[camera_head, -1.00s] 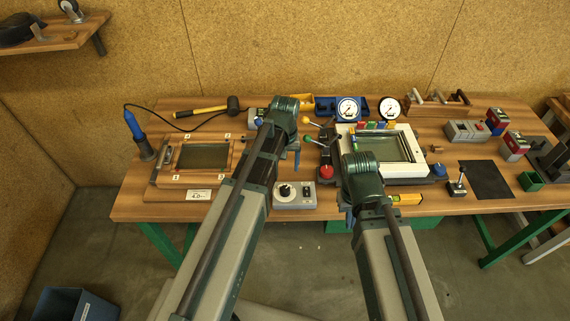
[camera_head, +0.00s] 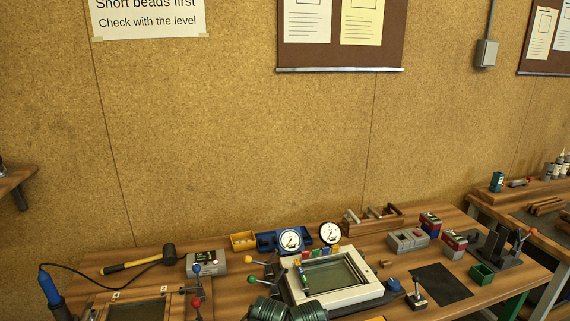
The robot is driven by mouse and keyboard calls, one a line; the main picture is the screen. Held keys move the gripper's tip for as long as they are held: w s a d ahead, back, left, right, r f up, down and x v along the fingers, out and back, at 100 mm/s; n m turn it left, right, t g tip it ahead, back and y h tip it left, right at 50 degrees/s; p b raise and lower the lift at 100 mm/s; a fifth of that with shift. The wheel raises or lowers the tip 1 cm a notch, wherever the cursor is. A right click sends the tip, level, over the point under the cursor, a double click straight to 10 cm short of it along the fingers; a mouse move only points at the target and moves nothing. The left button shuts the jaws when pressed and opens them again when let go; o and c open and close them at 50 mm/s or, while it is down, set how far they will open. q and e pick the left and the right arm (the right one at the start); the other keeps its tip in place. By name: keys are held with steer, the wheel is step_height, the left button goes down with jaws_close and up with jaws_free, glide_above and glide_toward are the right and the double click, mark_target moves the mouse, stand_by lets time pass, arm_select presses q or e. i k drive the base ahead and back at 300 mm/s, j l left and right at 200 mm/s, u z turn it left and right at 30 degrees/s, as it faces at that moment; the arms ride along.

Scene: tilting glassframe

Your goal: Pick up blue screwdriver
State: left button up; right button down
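I cannot pick out a blue screwdriver for certain. A blue-handled tool (camera_head: 49,290) with a black cord stands upright at the far left of the bench; the cord makes it look like a soldering iron. Small coloured pieces (camera_head: 304,280) lie along the left and back of the white-framed glass unit (camera_head: 344,301); they are too small to name. Dark green ribbed parts of my arm show at the bottom middle. Neither gripper's fingers show, so I cannot see what they hold.
On the bench are a black-headed mallet (camera_head: 134,264), a grey box (camera_head: 206,263), two dials (camera_head: 291,241), a blue bin (camera_head: 267,243), a yellow bin (camera_head: 242,241) and ball-topped levers. A dark mat (camera_head: 440,283) and a green box (camera_head: 482,274) are at right.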

mark_target(56, 300)
steer(key=u, duration=1.35)
